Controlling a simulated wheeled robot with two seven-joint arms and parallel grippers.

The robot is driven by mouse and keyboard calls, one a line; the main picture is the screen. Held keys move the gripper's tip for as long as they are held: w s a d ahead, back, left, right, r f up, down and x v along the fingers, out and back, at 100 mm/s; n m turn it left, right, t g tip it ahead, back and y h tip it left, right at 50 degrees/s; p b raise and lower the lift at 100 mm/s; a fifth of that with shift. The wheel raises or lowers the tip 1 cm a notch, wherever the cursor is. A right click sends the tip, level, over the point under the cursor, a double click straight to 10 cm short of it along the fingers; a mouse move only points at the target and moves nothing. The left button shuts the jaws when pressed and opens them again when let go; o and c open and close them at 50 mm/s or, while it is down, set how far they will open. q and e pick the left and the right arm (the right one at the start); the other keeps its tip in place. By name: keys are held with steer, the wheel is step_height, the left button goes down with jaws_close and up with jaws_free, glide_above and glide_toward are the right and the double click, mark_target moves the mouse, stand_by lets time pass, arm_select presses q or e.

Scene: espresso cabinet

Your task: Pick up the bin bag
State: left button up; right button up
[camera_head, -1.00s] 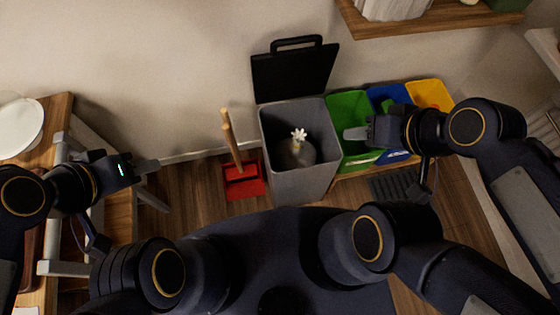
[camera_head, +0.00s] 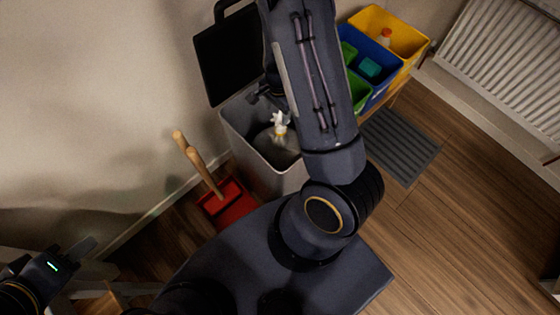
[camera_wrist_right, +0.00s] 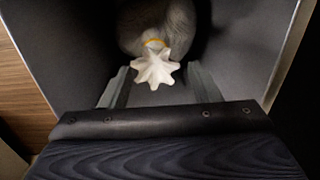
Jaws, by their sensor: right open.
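The bin bag (camera_head: 272,141) is a grey, rounded bag inside the open grey bin (camera_head: 272,177). Its gathered white top with a yellow-orange tie points up. In the right wrist view the bag (camera_wrist_right: 155,25) fills the top middle, with its star-shaped white top lying between and just beyond the fingertips. My right gripper (camera_wrist_right: 156,74) is open, one finger on each side of the top, with no clear contact. In the head view my right arm hides most of it. My left gripper (camera_head: 80,250) is at the far lower left, away from the bin; its finger gap is unclear.
The black bin lid (camera_head: 230,52) stands open behind the bin. A red dustpan (camera_head: 228,204) with wooden handles is left of it. Green, blue and yellow (camera_head: 395,38) boxes stand to the right. A grey mat (camera_head: 402,145) lies on clear wooden floor.

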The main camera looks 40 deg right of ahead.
mark_target(280, 122)
steer(key=shift+h, duration=0.3)
steer(key=f, duration=0.2)
steer(key=d+f+b, duration=0.1)
steer(key=f, duration=0.3)
steer(key=f+b, duration=0.1)
steer(key=f, duration=0.1)
steer(key=f+b, duration=0.1)
steer(key=f, duration=0.1)
steer(key=shift+s, duration=0.25)
steer(key=shift+c, duration=0.3)
jaws_close()
steer(key=shift+w, duration=0.1)
stand_by(0.3)
